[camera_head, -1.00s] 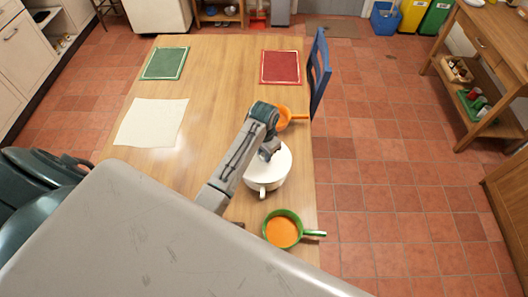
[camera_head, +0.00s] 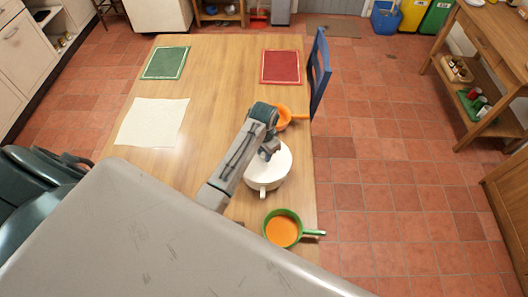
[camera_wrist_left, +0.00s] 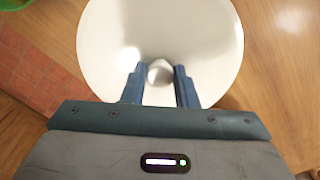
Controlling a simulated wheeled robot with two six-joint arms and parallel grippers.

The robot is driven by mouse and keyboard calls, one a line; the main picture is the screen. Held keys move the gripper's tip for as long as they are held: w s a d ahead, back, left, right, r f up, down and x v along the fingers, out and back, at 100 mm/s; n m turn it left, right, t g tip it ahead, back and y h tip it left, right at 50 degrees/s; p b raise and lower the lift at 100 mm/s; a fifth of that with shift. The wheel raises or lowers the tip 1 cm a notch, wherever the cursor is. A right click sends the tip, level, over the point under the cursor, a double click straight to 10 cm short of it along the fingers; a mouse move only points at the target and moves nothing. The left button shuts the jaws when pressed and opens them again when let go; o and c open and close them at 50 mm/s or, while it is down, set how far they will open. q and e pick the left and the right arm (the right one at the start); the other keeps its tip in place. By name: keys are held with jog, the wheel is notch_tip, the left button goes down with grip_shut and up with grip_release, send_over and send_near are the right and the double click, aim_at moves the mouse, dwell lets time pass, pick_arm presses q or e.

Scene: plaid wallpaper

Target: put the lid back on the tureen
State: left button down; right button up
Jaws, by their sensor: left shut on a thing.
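The white tureen (camera_head: 263,187) stands on the wooden table near its right edge, with a handle toward the front. The white round lid (camera_wrist_left: 160,30) fills much of the left wrist view, and in the head view it lies over the top of the tureen. My left gripper (camera_wrist_left: 160,76) is shut on the lid's round knob (camera_wrist_left: 160,71), one blue finger on each side. In the head view my left arm hides part of the lid and tureen. I cannot tell whether the lid rests fully on the rim. My right gripper is not in view.
A green pan (camera_head: 283,229) with orange contents stands in front of the tureen, and an orange pan (camera_head: 285,117) behind it. A cream mat (camera_head: 151,122), a green mat (camera_head: 164,63) and a red mat (camera_head: 281,67) lie on the table (camera_head: 215,85). A blue chair (camera_head: 319,70) stands at the right edge.

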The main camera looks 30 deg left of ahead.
pick_arm(q)
jog(key=shift+f, duration=0.15)
dwell(0.9)
jog(key=c, duration=0.6)
grip_release()
jog(key=shift+r, duration=3.55)
